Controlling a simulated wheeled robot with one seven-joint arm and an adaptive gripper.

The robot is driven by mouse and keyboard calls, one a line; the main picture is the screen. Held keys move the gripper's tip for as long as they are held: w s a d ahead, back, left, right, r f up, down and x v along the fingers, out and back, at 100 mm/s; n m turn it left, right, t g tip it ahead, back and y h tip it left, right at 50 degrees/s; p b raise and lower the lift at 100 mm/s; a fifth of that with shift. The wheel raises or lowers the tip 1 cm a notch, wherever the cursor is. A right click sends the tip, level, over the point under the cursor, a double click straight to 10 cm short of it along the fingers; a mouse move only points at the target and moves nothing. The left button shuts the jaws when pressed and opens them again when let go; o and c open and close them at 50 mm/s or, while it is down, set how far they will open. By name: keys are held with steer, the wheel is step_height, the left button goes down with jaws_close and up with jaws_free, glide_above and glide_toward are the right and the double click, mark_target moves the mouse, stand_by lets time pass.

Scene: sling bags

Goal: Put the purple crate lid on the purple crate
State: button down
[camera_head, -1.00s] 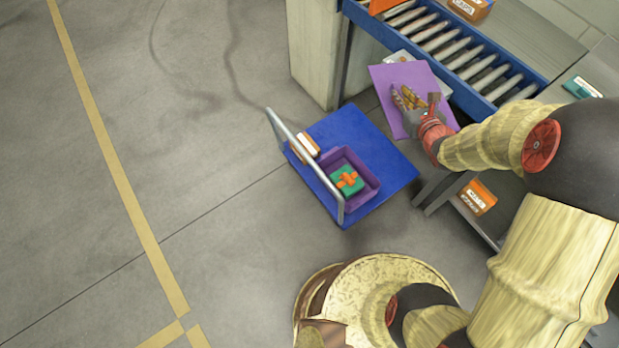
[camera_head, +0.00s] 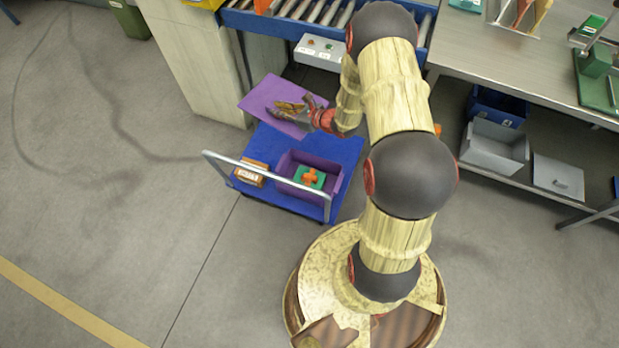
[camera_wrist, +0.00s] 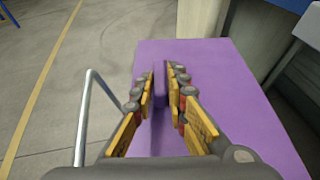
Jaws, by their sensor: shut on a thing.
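The purple crate lid (camera_head: 262,96) is a flat purple panel held in the air above the far left part of the blue cart. My gripper (camera_head: 296,107) is shut on it. In the wrist view the lid (camera_wrist: 240,105) fills the middle and right, and the fingers (camera_wrist: 164,85) close on a raised strip of it. The purple crate (camera_head: 333,182) stands open on the cart, nearer my base than the lid. Inside it lies a green box with an orange cross-shaped top (camera_head: 311,178). The lid is apart from the crate.
The blue cart (camera_head: 345,152) has a grey metal handle (camera_head: 262,180) along its near left side. An orange and white box (camera_head: 250,174) stands beside the crate. A roller conveyor (camera_head: 262,22) and control box (camera_head: 318,52) lie behind. A workbench (camera_head: 480,60) is right; floor at left is clear.

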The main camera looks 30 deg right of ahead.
steer(key=s+d+f+b, duration=0.1)
steer(key=s+f+b, duration=0.2)
steer(key=f, duration=1)
steer(key=s+d+f+n+g+y+b, duration=0.1)
steer(key=s+f, duration=0.4)
steer(key=f, duration=0.8)
steer(key=s+d+f+n+y+b, duration=0.1)
steer(key=s+d+f+b, duration=0.2)
steer(key=f, duration=1)
steer(key=shift+s+d+b, duration=0.15)
steer(key=shift+s+b, duration=0.25)
steer(key=shift+b, duration=1.05)
steer(key=shift+f, duration=0.65)
steer(key=c, duration=1.8)
jaws_free()
steer(key=shift+o, duration=0.6)
steer(key=shift+g, duration=0.3)
steer(key=v, duration=1.2)
steer(key=shift+f, duration=0.1)
steer(key=shift+d, duration=0.1)
